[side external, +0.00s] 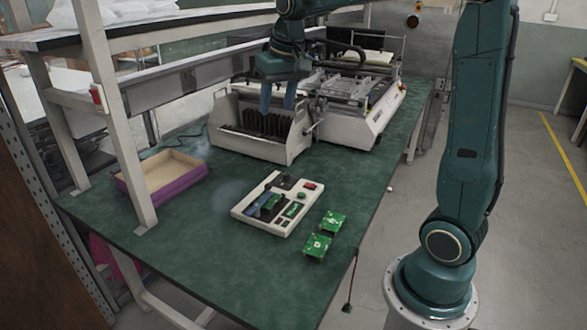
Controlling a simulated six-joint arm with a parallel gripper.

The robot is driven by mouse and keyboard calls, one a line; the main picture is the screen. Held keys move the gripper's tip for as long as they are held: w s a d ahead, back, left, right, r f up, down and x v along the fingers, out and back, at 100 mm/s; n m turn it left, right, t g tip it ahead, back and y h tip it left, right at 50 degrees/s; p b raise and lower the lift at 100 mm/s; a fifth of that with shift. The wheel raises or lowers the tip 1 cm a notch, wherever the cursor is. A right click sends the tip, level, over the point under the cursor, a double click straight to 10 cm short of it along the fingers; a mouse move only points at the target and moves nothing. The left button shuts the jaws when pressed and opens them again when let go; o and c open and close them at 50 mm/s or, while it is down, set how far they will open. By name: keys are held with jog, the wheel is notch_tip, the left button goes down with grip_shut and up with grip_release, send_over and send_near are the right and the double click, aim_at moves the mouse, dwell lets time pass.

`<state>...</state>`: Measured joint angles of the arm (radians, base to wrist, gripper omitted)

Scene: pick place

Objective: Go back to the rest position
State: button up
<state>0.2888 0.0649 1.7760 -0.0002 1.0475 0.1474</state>
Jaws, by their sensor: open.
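My gripper (277,99) is at the upper middle of the view, pointing down in front of the slotted front of a white machine. Its two blue-grey fingers are apart, with nothing seen between them. I cannot tell how far the fingertips are from the machine's slots. My teal arm rises at the right and reaches over the top edge of the frame, so its upper links are partly cut off.
A slotted white machine (288,150) stands on the green table (180,243). A purple-edged tray (165,193) lies at the left. A white fixture panel (253,214) and two green circuit boards (332,222) (317,246) lie in front. A shelf post (118,120) stands at the left.

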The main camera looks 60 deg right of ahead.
jog(key=s+a+f+n+t, duration=0.1)
jog(key=s+a+n, duration=0.1)
jog(key=s+a, duration=0.4)
jog(key=s+a+f+n+t, duration=0.2)
jog(key=s+a, duration=0.3)
jog(key=s, duration=1)
jog(key=shift+s+a+n+y, duration=0.35)
jog(key=shift+n+y, duration=0.05)
jog(key=shift+n, duration=0.1)
jog(key=shift+c, duration=0.5)
